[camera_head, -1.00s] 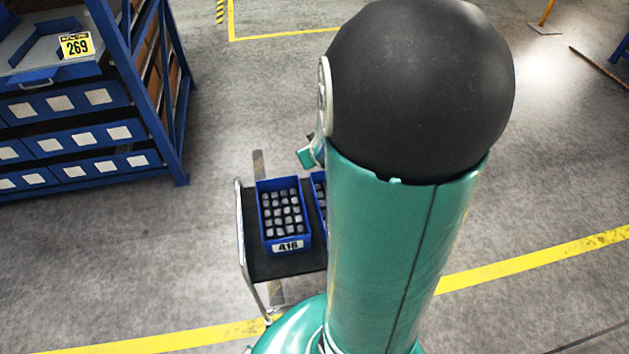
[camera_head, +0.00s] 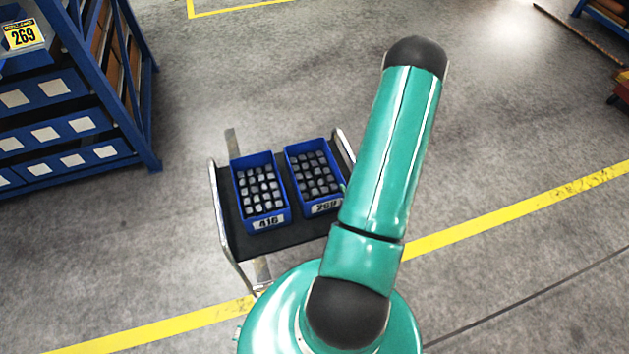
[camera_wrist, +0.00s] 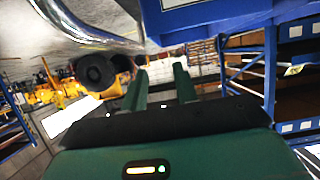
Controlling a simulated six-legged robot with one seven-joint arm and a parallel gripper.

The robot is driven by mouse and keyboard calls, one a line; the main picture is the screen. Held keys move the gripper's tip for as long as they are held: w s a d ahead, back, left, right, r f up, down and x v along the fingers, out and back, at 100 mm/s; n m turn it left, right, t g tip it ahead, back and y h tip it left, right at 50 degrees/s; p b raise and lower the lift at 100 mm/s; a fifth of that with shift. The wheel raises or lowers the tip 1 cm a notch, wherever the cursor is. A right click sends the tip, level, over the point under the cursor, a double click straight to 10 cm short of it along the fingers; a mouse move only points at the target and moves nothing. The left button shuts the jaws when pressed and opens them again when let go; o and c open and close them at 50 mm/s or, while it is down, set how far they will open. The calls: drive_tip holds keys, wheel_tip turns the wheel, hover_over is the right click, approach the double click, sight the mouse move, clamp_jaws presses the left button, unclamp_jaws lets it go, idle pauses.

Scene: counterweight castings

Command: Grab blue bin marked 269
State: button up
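The blue bin marked 269 (camera_head: 325,207) stands upright on the right side of a dark cart in the head view, full of dark grey castings. Its label faces the front. The upper part of my arm stands just right of it, and my gripper is hidden in the head view. In the wrist view my gripper (camera_wrist: 161,78) shows two green fingers standing apart with nothing between them. A blue surface with a white label edge (camera_wrist: 215,14) is close above the fingers; its number is not readable.
A similar blue bin marked 416 (camera_head: 267,222) stands left of bin 269 on the cart (camera_head: 228,205), which has chrome handles. A blue rack (camera_head: 140,130) at the left carries another 269 sign (camera_head: 24,36). Yellow lines mark the open grey floor.

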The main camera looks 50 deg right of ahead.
approach(337, 166)
drive_tip(key=x, duration=0.3)
drive_tip(key=shift+w, duration=0.35)
drive_tip(key=shift+x, duration=3)
drive_tip(key=shift+s+d, duration=0.15)
clamp_jaws()
